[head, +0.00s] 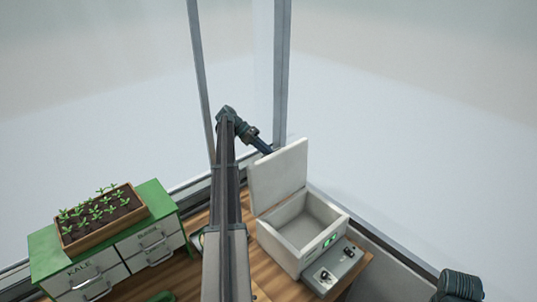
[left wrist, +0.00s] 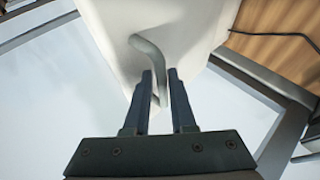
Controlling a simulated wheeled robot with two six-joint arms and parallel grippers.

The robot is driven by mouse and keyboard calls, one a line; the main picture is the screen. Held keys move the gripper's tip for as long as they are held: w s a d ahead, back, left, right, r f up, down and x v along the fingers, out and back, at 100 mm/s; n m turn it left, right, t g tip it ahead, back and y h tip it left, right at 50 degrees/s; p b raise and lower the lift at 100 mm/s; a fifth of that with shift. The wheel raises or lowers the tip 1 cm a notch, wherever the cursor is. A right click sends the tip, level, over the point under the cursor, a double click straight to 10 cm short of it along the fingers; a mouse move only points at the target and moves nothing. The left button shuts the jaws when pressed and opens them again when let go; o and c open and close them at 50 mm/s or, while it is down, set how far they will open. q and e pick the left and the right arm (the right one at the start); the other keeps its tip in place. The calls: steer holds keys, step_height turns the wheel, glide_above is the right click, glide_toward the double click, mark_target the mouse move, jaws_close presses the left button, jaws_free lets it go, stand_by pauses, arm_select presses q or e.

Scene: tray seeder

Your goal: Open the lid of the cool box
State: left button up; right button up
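The cool box (head: 298,240) is a white box on the wooden table, right of centre in the head view. Its lid (head: 280,176) stands raised, roughly upright at the back edge, and the empty-looking inside shows. In the left wrist view the white lid (left wrist: 195,25) fills the top, with a grey curved handle (left wrist: 146,48) on it. In the head view my left arm reaches behind the lid, which hides the fingertips. My right gripper is not in view.
A grey control unit (head: 334,268) with knobs sits at the box's front. A green-topped cabinet (head: 158,198) with labelled drawers stands at left, carrying a seedling tray (head: 122,227). A window post (head: 281,75) rises behind the lid. Some wooden table (head: 263,272) is bare beside the box.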

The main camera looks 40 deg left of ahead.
arm_select(q)
steer(key=shift+o, duration=1.3)
steer(key=shift+w, duration=0.1)
steer(key=shift+r, duration=0.1)
steer(key=p+v, duration=0.4)
steer(key=v, duration=0.3)
steer(key=shift+a, duration=0.2)
